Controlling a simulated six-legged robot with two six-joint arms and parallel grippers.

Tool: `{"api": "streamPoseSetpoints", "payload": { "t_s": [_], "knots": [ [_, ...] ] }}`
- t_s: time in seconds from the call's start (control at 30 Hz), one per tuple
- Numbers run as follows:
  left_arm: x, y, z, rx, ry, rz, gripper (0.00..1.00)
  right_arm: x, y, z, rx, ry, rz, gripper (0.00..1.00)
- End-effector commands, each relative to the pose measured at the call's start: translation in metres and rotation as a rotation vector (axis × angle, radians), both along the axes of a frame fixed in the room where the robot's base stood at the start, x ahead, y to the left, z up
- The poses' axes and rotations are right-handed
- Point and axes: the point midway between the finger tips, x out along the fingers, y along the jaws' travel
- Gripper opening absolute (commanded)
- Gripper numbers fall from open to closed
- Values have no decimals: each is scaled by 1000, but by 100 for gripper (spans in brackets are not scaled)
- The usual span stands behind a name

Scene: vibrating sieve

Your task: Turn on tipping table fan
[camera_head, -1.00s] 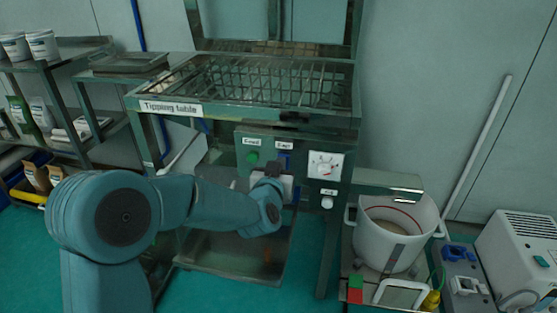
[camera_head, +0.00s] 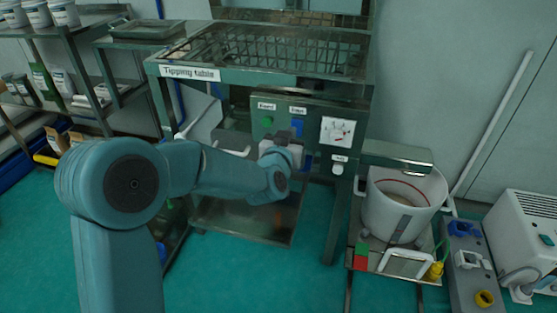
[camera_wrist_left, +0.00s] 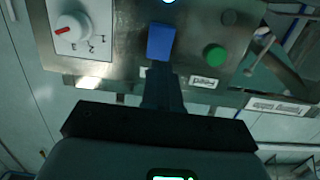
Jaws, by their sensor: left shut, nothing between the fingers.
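The tipping table (camera_head: 190,73) stands in the middle of the head view, with a metal control panel (camera_head: 310,124) on its front. A green round button (camera_head: 267,122) is on the panel's left; it also shows in the left wrist view (camera_wrist_left: 214,56). A white dial (camera_head: 337,131) with a red pointer is on the right, also in the wrist view (camera_wrist_left: 72,28). A blue square part (camera_wrist_left: 160,42) lies between them. My left gripper (camera_head: 297,130) is shut and empty in front of this part. Its dark fingers (camera_wrist_left: 163,90) overlap the part's edge; contact cannot be told. My right gripper is out of view.
A white knob (camera_head: 338,169) is below the dial. A white bucket (camera_head: 402,215) stands right of the table, with a white machine (camera_head: 525,235) farther right. Shelves (camera_head: 75,30) with tubs are at the left. Green floor (camera_head: 235,275) is clear in front.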

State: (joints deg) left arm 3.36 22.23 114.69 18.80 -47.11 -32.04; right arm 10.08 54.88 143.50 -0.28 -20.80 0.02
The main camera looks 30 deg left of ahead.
Motion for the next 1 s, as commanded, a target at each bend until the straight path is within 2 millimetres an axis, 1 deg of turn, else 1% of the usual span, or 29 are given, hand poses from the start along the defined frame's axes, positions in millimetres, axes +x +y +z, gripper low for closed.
{"api": "streamPoseSetpoints", "payload": {
  "t_s": [0.1,0.27,0.6,0.7,0.8,1.0],
  "knots": [
    [1,2,1,0,1,-1,0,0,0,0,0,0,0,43],
    [-22,-5,6,-1,2,-2,0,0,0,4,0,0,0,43],
    [-76,-20,15,-1,2,-2,0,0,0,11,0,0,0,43],
    [-86,-22,16,-1,3,-2,0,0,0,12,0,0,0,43],
    [-91,-24,16,-1,2,-1,0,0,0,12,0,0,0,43],
    [-93,-25,16,-1,2,-1,0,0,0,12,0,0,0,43]
  ]
}}
